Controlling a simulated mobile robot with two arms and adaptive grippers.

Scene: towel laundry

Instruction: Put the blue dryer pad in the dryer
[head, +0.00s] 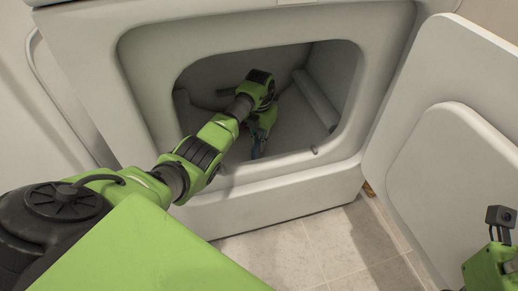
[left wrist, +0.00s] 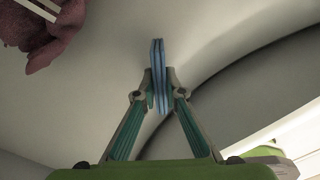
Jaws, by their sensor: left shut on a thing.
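The dryer (head: 275,180) is white, and its door (head: 450,150) stands open at the right. My left arm reaches through the opening, with my left gripper (head: 258,143) inside the drum, pointing down. It is shut on the blue dryer pad (left wrist: 158,70), a thin blue slab seen edge-on between the fingertips in the left wrist view. In the head view only a small blue bit of the pad (head: 256,152) shows below the gripper. Part of my right wrist is at the lower right edge; its fingers are out of frame.
In the left wrist view a dark red cloth (left wrist: 52,38) is at the upper left. A raised light-coloured rib (head: 314,99) runs along the drum's right side. The opening's rim surrounds my left forearm. The tiled floor (head: 310,245) before the dryer is clear.

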